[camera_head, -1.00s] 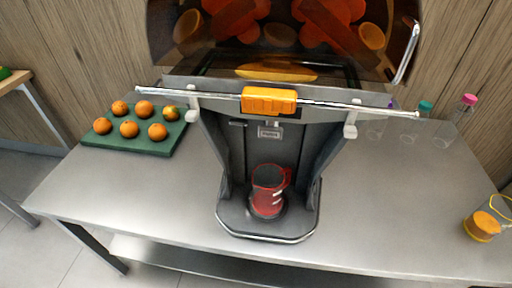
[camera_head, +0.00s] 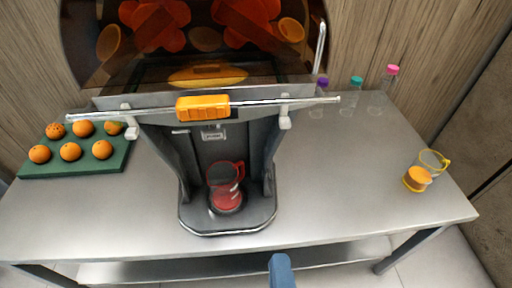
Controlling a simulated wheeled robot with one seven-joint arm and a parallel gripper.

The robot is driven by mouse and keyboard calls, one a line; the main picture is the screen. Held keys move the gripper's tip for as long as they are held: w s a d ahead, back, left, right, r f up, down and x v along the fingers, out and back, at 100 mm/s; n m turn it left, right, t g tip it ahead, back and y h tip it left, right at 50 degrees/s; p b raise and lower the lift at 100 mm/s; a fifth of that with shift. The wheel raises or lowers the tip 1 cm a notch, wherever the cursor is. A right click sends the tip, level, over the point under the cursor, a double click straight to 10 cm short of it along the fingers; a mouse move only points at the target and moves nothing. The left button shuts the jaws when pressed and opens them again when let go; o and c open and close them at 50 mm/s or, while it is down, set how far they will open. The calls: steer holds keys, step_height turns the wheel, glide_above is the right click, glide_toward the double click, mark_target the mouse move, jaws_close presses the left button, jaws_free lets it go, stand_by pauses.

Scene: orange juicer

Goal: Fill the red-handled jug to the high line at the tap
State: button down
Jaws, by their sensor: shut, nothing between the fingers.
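The red-handled jug (camera_head: 225,187) stands upright on the dark drip tray (camera_head: 237,222) in the juicer's bay. Its handle points right; its body looks red with a dark upper part. The tap (camera_head: 212,127) is above it, small and partly shaded under the juicer's front. I cannot make out the high line or any juice level in the jug. A blue part of my arm shows at the bottom edge, apart from the jug. My gripper's fingers are not visible.
Several capped bottles (camera_head: 377,102) stand behind. Oranges lie on a green board (camera_head: 75,166) at left. A bar with an orange block (camera_head: 202,106) crosses the juicer. Steel table (camera_head: 330,175) is clear right of the juicer.

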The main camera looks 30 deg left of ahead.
mark_target(214, 138)
steer(key=a+r+n+t+y, duration=0.1)
steer(key=a+r+n, duration=0.2)
steer(key=a+r, duration=0.4)
steer(key=a, duration=0.3)
steer(key=shift+s+a+n+y, duration=0.2)
steer(key=shift+n+y, duration=0.1)
steer(key=shift+n, duration=0.1)
steer(key=p+x, duration=0.3)
steer(key=x, duration=1.1)
steer(key=shift+w+d, duration=0.1)
steer(key=shift+d, duration=0.05)
